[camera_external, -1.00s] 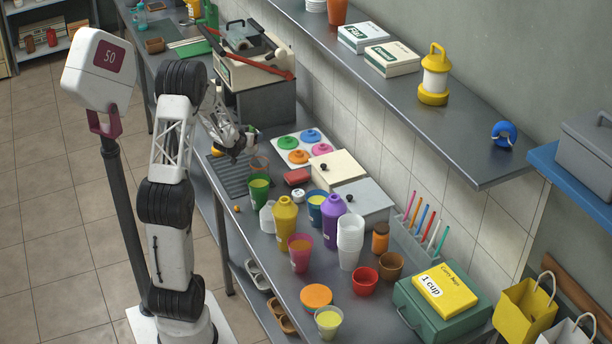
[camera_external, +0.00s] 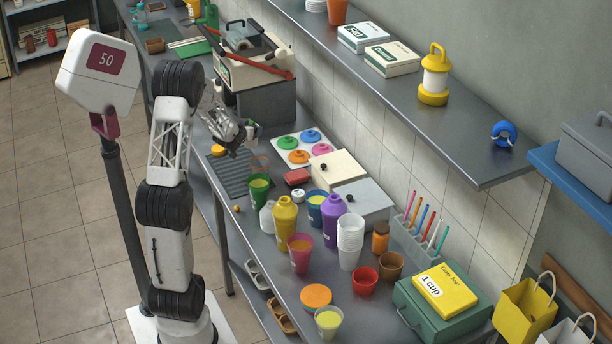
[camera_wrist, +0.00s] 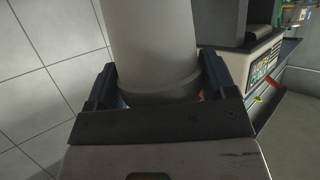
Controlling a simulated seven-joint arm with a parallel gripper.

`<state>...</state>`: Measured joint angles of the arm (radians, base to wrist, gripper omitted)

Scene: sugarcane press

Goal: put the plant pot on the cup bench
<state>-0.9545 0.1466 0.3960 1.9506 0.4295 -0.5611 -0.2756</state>
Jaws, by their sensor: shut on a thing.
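My gripper (camera_external: 246,135) is over the far end of the cup bench (camera_external: 258,245), above the dark ribbed mat, in the external view. In the wrist view my gripper (camera_wrist: 160,85) is shut on a wide, pale grey rounded thing (camera_wrist: 155,40), with one finger on each side. I take this thing to be the plant pot, but only part of it shows and its upper end is cut off. In the external view the held thing is too small and hidden to make out.
Cups and bottles crowd the middle of the bench, with a green cup (camera_external: 259,187) nearest the gripper. Colored lids (camera_external: 290,142) and a cream box (camera_external: 337,168) stand to the right. The press (camera_external: 250,65) stands behind. A wall shelf (camera_external: 465,130) overhangs at right.

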